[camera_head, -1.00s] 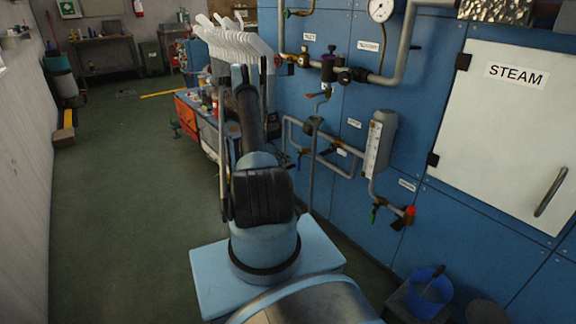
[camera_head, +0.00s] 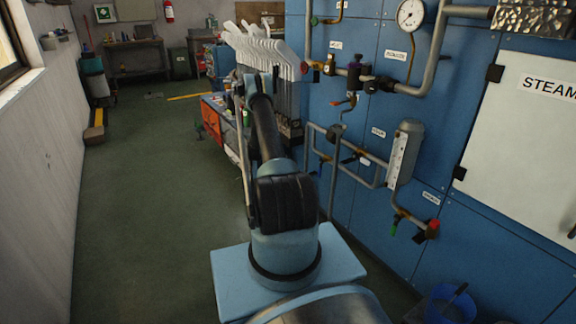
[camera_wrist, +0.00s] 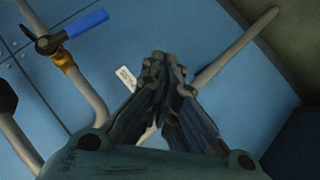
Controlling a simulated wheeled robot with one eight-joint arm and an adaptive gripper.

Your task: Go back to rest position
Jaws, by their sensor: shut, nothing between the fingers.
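My gripper (camera_wrist: 163,62) shows in the wrist view with its fingertips together and nothing between them. Behind it are a blue panel, a pipe (camera_wrist: 232,47) and a valve with a blue handle (camera_wrist: 76,30). In the head view my arm rises from its base in the middle and reaches away from the camera. My gripper cannot be made out there.
A blue machine wall with pipes, a pressure gauge (camera_head: 411,14) and a white STEAM door (camera_head: 526,140) stands on the right. White sock boards (camera_head: 262,46) stand beyond my arm. A blue bucket (camera_head: 451,306) is at lower right. The green floor (camera_head: 135,215) at left is clear.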

